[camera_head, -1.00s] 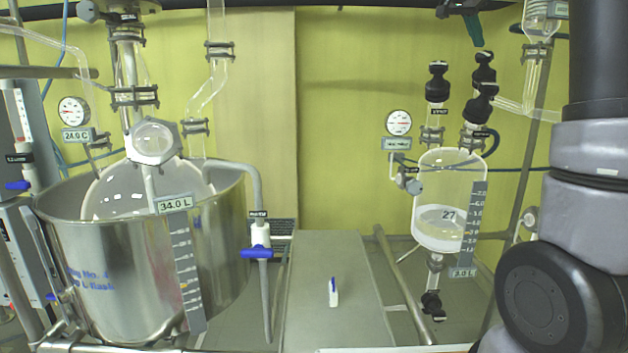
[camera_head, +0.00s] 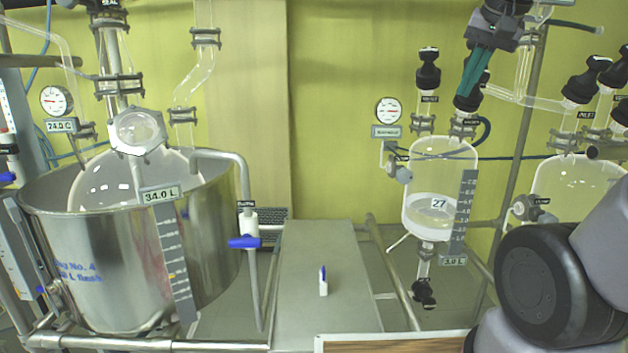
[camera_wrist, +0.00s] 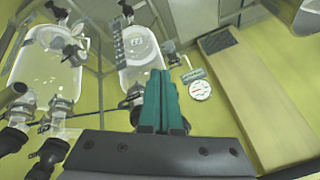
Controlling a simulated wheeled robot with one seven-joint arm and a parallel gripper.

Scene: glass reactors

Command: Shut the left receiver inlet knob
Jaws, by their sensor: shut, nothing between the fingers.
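The left receiver (camera_head: 430,180) is a clear glass vessel labelled 27, with white liquid inside. A black knob (camera_head: 428,72) stands on its left top neck. Another black knob (camera_head: 466,101) on its right top neck is partly hidden behind my fingers. The small neck labels are too blurred to tell which knob is the inlet. My gripper (camera_head: 465,100) has teal fingers, shut and empty, pointing down at the right-hand knob; contact cannot be told. In the wrist view the shut fingers (camera_wrist: 160,72) cover part of the receiver (camera_wrist: 140,50) and its knobs.
A right receiver (camera_head: 570,185) with black knobs (camera_head: 583,82) stands close to the right. A gauge (camera_head: 389,111) is left of the left receiver. A steel reactor vessel (camera_head: 120,250) fills the left side. A grey bench (camera_head: 318,250) holds a small white-blue item (camera_head: 323,281).

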